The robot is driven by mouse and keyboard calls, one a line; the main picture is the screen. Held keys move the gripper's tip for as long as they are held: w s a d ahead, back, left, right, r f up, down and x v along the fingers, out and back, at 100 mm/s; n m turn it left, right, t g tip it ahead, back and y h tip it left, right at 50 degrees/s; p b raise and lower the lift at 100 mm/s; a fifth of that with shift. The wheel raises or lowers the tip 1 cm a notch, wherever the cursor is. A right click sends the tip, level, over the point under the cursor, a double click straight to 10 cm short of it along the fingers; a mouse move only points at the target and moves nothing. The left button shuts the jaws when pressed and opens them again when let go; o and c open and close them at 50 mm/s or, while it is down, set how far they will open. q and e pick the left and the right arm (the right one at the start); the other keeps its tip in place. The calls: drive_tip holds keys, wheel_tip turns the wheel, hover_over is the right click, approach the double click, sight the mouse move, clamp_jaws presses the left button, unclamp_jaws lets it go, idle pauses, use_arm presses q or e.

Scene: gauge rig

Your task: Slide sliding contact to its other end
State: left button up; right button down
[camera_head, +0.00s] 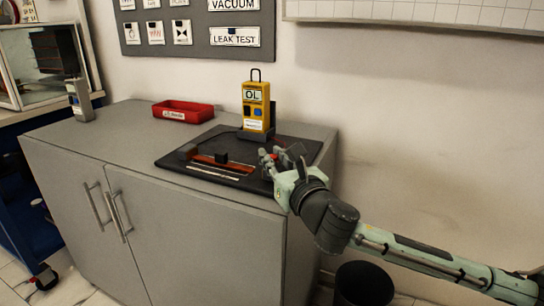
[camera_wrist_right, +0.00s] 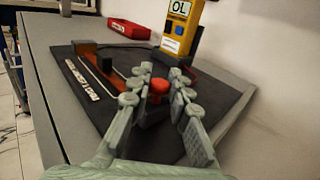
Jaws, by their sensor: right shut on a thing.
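A long orange-brown bar (camera_head: 232,164) lies on a black mat (camera_head: 172,163), with a dark end block (camera_head: 187,151) at its left end. A small black block (camera_head: 221,157) sits partway along the bar. It looks like the sliding contact and also shows in the right wrist view (camera_wrist_right: 105,64). My right gripper (camera_head: 272,158) is low at the mat's right part, past the bar's right portion. In the right wrist view its fingers are around a red knob (camera_wrist_right: 158,87), apart from the black block. The fingers hide the bar's right end. My left gripper is not in view.
A yellow meter (camera_head: 256,105) reading OL stands in a dark holder behind the bar. A red tray (camera_head: 183,111) sits at the back of the grey cabinet top (camera_head: 112,123). A pale strip (camera_head: 213,173) lies along the bar's front.

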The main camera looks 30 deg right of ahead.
drive_tip(key=shift+s+d+f, duration=0.1)
drive_tip(key=shift+d+f, duration=0.15)
drive_tip(key=c, duration=1.7)
unclamp_jaws()
drive_tip(key=shift+s+d+r, duration=0.1)
drive_tip(key=shift+d, duration=0.05)
drive_tip(key=shift+o, duration=1.4)
drive_tip(key=shift+s+d+r, duration=0.1)
drive_tip(key=shift+s+d, duration=0.1)
drive_tip(key=shift+w+a, duration=0.1)
drive_tip(key=shift+a, duration=0.05)
drive_tip(key=shift+s+a, duration=0.1)
drive_tip(key=shift+s, duration=0.45)
drive_tip(key=s, duration=0.6)
drive_tip(key=shift+s+a, duration=0.2)
drive_tip(key=shift+s, duration=0.05)
